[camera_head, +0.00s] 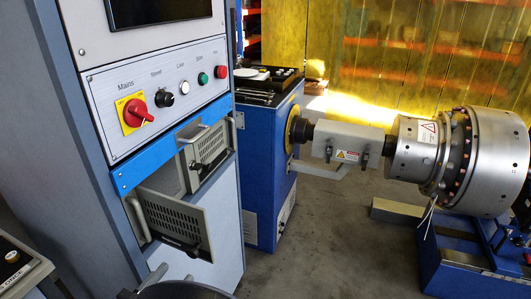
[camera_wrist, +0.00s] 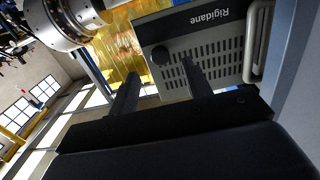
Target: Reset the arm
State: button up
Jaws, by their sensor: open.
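In the wrist view my gripper (camera_wrist: 160,86) is open, with its two dark fingers apart and nothing seen between them. Beyond the fingers is a grey slotted unit (camera_wrist: 215,55) with a handle and the word "Rigidane" upside down. I cannot tell whether a finger touches it. My gripper cannot be made out clearly in the head view.
Above the units is a control panel with a red mains switch (camera_head: 135,112) and several smaller controls. A blue machine (camera_head: 267,150) drives a shaft to a large metal rotor (camera_head: 485,160) at the right. Open grey floor (camera_head: 335,245) lies between the cabinet and the rotor stand.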

aim_at(192, 256)
jog(key=x, duration=0.5)
jog(key=shift+w+d, duration=0.15)
jog(key=shift+d, duration=0.1)
